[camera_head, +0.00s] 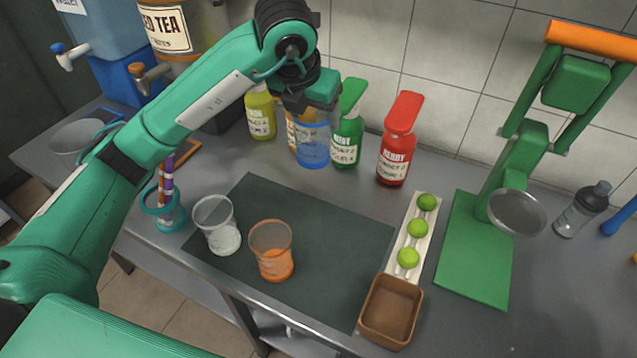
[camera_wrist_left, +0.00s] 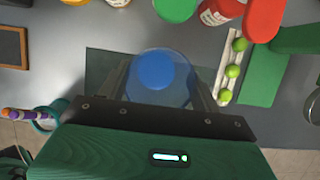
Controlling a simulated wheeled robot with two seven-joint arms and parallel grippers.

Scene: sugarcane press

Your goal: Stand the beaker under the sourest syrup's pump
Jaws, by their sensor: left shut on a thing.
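My left gripper (camera_head: 305,100) is shut on a clear beaker with a blue bottom (camera_head: 312,150), in front of the syrup bottles. In the left wrist view the blue beaker (camera_wrist_left: 161,75) sits between the fingers of my left gripper (camera_wrist_left: 161,90). A yellow-green bottle (camera_head: 261,115) stands left of it, a green bottle (camera_head: 347,135) just right, and a red bottle (camera_head: 396,150) farther right. An orange-labelled bottle (camera_head: 291,135) is mostly hidden behind the gripper and beaker. The labels are too small to read surely. My right gripper is not in view.
A clear cup (camera_head: 218,228) and an orange-bottomed cup (camera_head: 272,252) stand on the dark mat (camera_head: 340,235). Several limes lie on a white tray (camera_head: 394,263) beside a brown box (camera_head: 390,312). A green press (camera_head: 475,250) stands right. Drink dispensers (camera_head: 120,45) stand back left.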

